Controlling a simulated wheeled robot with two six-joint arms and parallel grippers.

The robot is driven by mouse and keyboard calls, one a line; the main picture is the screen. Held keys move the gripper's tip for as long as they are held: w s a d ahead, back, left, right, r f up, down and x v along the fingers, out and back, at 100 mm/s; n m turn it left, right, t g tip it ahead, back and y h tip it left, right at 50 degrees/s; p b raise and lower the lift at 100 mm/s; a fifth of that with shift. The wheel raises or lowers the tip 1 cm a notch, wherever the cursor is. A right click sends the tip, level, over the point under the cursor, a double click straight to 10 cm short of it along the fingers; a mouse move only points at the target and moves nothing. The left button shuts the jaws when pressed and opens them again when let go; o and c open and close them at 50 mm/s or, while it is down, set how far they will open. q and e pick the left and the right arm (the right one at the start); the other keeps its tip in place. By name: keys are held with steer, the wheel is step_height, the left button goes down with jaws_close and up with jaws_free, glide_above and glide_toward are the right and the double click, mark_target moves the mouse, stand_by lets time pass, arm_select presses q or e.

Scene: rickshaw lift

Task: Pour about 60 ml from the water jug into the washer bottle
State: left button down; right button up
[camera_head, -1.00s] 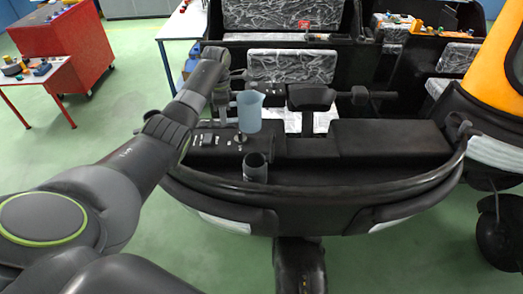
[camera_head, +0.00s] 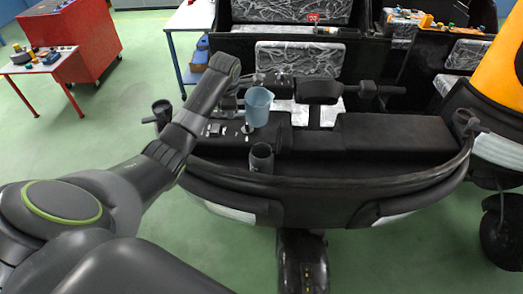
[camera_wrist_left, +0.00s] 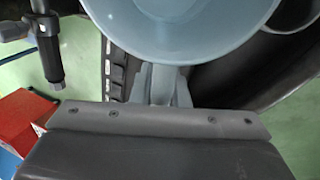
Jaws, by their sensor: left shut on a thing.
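The water jug (camera_head: 258,107) is light blue and stands near upright above the black front deck. My left gripper (camera_head: 240,101) is shut on its handle side, at the jug's left. In the left wrist view the jug's pale blue rim and hollow (camera_wrist_left: 180,25) fill the top, and the gripper fingers (camera_wrist_left: 160,85) meet at its handle. No water can be made out. A dark open cylinder, which looks like the washer bottle (camera_head: 262,158), stands just below and in front of the jug in the picture. My right gripper is not in view.
The black rickshaw front (camera_head: 330,181) has a curved rail and a handlebar (camera_head: 375,90) behind. A small dark cup-like part (camera_head: 162,109) is at the left. A red cabinet (camera_head: 78,40) and small table (camera_head: 40,62) stand far left. Green floor is open at left.

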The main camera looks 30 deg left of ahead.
arm_select(q)
steer(key=shift+s+d+t+y, duration=0.25)
steer(key=shift+s+t+y, duration=0.05)
steer(key=shift+t, duration=0.2)
steer(key=t+y+b, duration=0.1)
steer(key=t+b, duration=0.1)
steer(key=b, duration=0.2)
steer(key=s+d+f+t+y+b, duration=0.1)
steer(key=t+y+b, duration=0.1)
steer(key=t+b, duration=0.1)
steer(key=s+f+t+y+b, duration=0.1)
steer(key=t+y+b, duration=0.1)
steer(key=b, duration=0.3)
steer(key=shift+d+t+b, duration=0.2)
steer(key=shift+t+b, duration=0.2)
steer(key=shift+t, duration=0.2)
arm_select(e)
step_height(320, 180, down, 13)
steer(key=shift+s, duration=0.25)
arm_select(q)
steer(key=shift+s+d+r+y+b, duration=0.3)
steer(key=shift+s+r+y+b, duration=0.05)
steer(key=shift+r+y, duration=0.1)
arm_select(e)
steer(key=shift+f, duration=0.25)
